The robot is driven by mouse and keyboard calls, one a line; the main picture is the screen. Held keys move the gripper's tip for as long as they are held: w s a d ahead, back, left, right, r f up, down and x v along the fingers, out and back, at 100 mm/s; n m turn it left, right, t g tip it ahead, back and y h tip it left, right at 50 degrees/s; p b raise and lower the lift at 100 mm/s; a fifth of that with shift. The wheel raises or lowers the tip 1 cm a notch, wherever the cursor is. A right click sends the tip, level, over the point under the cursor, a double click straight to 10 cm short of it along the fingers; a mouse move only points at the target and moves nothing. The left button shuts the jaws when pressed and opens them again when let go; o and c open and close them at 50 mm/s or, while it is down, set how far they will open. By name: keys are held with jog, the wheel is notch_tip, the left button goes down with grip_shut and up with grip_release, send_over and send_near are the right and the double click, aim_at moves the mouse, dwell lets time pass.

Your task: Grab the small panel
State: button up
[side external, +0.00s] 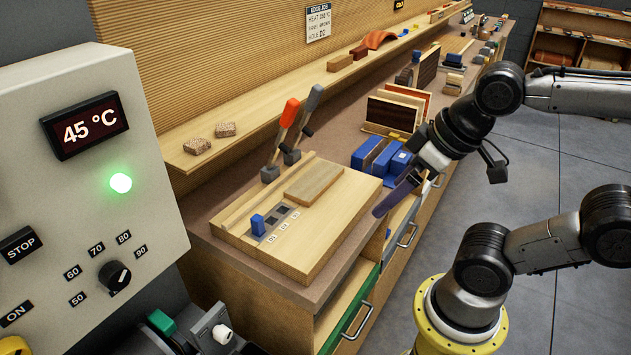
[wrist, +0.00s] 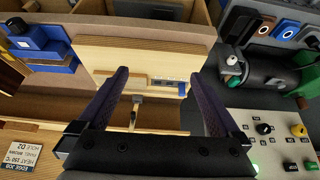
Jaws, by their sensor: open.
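A small flat wooden panel (side external: 313,182) lies on top of the pale wooden work board (side external: 325,240), beside its raised strip. My gripper (side external: 398,195) is open, with dark purple fingers, at the right of the board near the bench's front edge, apart from the panel. The wrist view shows my gripper (wrist: 164,74) with nothing between its fingertips.
A blue peg (side external: 257,225) stands in a row of square holes on the board. Two levers, one orange-handled (side external: 288,115) and one grey-handled (side external: 312,98), rise behind it. Blue blocks (side external: 380,155) and upright panels (side external: 395,112) stand farther along the bench. A control box (side external: 75,200) is at left.

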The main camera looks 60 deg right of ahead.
notch_tip(320, 180, up, 6)
jog(key=m+g+h, duration=0.4)
jog(key=m, duration=1.5)
send_over(303, 190)
jog(key=s+a, duration=0.3)
jog(key=s, duration=0.2)
jog(key=w+a+f+n+g, duration=0.1)
jog(key=w+a+f+g, duration=0.15)
jog(key=w+f, duration=0.3)
jog(key=shift+t, duration=0.45)
jog(key=x, duration=1.3)
jog(key=shift+s+d+f, duration=0.1)
jog(key=shift+s+d, duration=0.1)
jog(key=shift+s, duration=0.05)
jog(key=c, duration=1)
jog(key=shift+h, duration=0.3)
jog(key=shift+c, duration=0.6)
